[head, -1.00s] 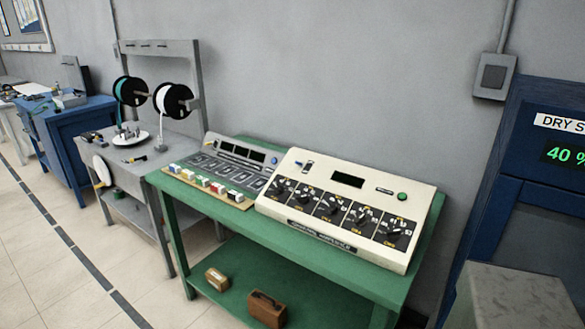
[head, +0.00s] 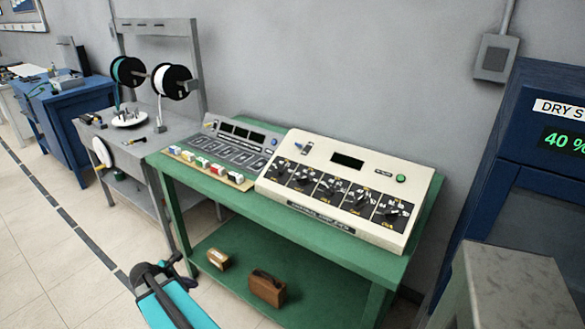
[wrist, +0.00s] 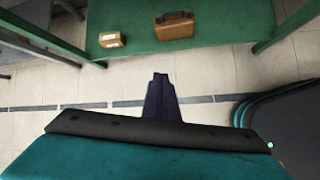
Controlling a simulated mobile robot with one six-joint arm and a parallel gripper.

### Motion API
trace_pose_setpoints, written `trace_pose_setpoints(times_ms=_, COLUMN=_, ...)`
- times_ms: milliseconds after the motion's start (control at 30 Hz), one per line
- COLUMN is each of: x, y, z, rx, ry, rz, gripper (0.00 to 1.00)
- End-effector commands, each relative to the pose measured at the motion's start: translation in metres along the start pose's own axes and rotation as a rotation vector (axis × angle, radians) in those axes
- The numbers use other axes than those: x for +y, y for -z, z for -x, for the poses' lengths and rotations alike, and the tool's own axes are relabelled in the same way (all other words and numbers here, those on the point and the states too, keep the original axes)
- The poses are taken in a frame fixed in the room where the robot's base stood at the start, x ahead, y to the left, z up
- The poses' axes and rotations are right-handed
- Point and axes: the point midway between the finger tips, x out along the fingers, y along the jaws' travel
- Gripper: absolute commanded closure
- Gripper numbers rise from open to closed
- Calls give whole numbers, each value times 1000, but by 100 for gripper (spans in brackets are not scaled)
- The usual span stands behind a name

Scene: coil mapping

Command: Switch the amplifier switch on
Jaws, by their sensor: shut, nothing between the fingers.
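A cream console (head: 341,187) with a row of dark dials, a small dark display and a green button stands on the green bench. A small blue-tipped switch (head: 299,145) sits at its upper left; its position is too small to tell. A grey console (head: 233,148) with several dark panels stands to its left. I cannot tell from labels which one is the amplifier. My gripper (wrist: 161,79) is shut and empty in the wrist view, over the floor in front of the bench's lower shelf, away from both consoles. My teal arm shows at the bottom left in the head view.
The green bench (head: 352,259) carries a brown case (head: 267,289) and a small tan box (head: 219,260) on its lower shelf. A grey spool stand (head: 160,28) is at left. A blue cabinet (head: 497,190) and a grey block (head: 513,282) stand at right. Floor in front is clear.

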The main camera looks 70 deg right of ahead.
Motion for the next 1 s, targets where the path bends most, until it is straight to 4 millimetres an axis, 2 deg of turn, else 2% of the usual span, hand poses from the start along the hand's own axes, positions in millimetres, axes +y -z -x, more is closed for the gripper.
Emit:
trace_pose_setpoints(times_ms=33, x=16, y=-26, z=4, rx=-29, ry=-22, rz=31, gripper=100)
trace_pose_setpoints(times_ms=200, x=57, y=-109, z=20, rx=-145, ry=-80, rz=181, gripper=100)
trace_pose_setpoints(times_ms=400, x=91, y=-205, z=44, rx=-293, ry=-102, rz=344, gripper=100)
trace_pose_setpoints(times_ms=733, x=114, y=-320, z=81, rx=-478, ry=-68, rz=537, gripper=100)
trace_pose_setpoints(times_ms=1000, x=97, y=-406, z=99, rx=-538, ry=-31, rz=447, gripper=100)
